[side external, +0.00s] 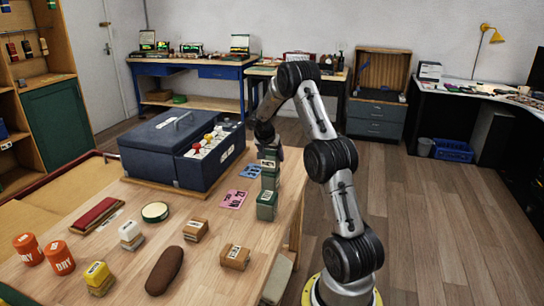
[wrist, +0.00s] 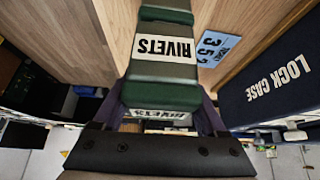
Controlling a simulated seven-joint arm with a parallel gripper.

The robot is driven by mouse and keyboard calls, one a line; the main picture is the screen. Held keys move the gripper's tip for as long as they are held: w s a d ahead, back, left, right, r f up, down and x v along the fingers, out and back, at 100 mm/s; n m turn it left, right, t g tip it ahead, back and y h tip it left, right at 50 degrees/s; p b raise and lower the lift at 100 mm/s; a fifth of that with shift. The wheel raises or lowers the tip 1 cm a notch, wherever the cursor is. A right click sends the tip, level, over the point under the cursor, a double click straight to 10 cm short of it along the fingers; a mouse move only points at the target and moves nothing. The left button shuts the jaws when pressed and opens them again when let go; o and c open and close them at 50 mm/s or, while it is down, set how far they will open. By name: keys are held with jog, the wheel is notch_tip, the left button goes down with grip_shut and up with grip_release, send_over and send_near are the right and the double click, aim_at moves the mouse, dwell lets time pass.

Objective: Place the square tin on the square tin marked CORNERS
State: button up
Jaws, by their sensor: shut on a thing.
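My gripper (side external: 268,150) points down at the table's right edge and is shut on a dark green square tin (side external: 269,164) with a white label. Below it are more green tins, one at the bottom (side external: 267,206) with a white label. Contact between the held tin and those below cannot be told. In the wrist view, a green tin has a label reading RIVETS (wrist: 163,48), upside down. A second white label (wrist: 158,115) shows between the fingers, too cut off to read. I cannot read CORNERS on any tin.
A blue lock case (side external: 183,150) stands behind and left. Pink (side external: 233,199) and blue (side external: 251,171) number cards lie beside the tins. Small boxes (side external: 195,229), a brown oblong (side external: 165,270) and orange pots (side external: 58,257) stand nearer the front. Bare wood separates them.

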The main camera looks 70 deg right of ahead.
jog(key=o, duration=1.6)
jog(key=shift+f, duration=0.1)
